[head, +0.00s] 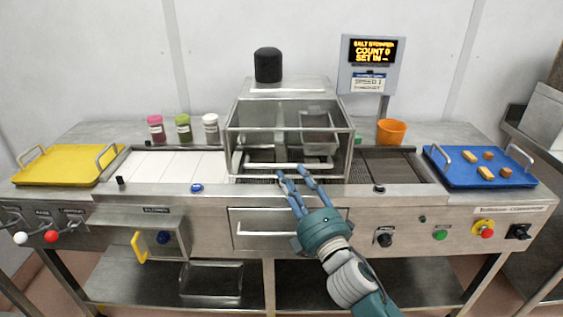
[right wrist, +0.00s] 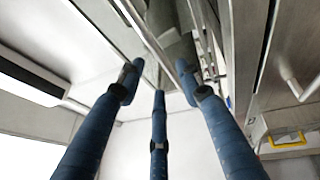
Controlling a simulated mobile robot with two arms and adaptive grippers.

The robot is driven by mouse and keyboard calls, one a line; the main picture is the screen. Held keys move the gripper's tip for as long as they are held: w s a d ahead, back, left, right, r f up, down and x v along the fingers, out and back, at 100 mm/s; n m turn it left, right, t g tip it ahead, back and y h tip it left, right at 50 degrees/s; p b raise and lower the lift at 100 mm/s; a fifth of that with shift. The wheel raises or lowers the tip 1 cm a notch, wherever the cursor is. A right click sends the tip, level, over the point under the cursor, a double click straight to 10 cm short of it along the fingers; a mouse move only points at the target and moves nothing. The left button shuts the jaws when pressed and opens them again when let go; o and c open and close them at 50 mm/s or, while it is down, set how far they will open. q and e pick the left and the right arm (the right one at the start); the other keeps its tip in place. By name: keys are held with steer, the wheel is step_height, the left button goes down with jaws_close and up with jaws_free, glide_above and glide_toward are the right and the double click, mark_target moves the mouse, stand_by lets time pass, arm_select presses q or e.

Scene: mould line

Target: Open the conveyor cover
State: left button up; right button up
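The conveyor cover (head: 268,116) is a clear-fronted, metal-framed box over the middle of the conveyor, and it looks down. A pale bar handle (head: 262,166) runs along its lower front. My right gripper (head: 292,173) is in front of the cover with its fingertips close to the handle. Its blue fingers stand apart in the right wrist view (right wrist: 160,85), with metal edges and bars beyond them. I cannot tell whether a finger touches the handle. My left gripper is not in view.
A yellow tray (head: 62,166) is at the left end and a blue tray (head: 510,180) with several small pieces at the right. Several jars (head: 184,128) and an orange cup (head: 391,132) stand behind the belt. A display (head: 371,64) rises at the back right. A drawer (head: 255,215) is below the cover.

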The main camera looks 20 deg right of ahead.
mark_target(284, 166)
steer(key=x, duration=0.5)
steer(key=shift+w, duration=0.35)
steer(key=shift+w+a, duration=0.1)
steer(key=shift+w, duration=0.25)
steer(key=shift+c, duration=0.5)
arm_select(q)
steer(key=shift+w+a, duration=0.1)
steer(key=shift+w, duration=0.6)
arm_select(e)
jaws_close()
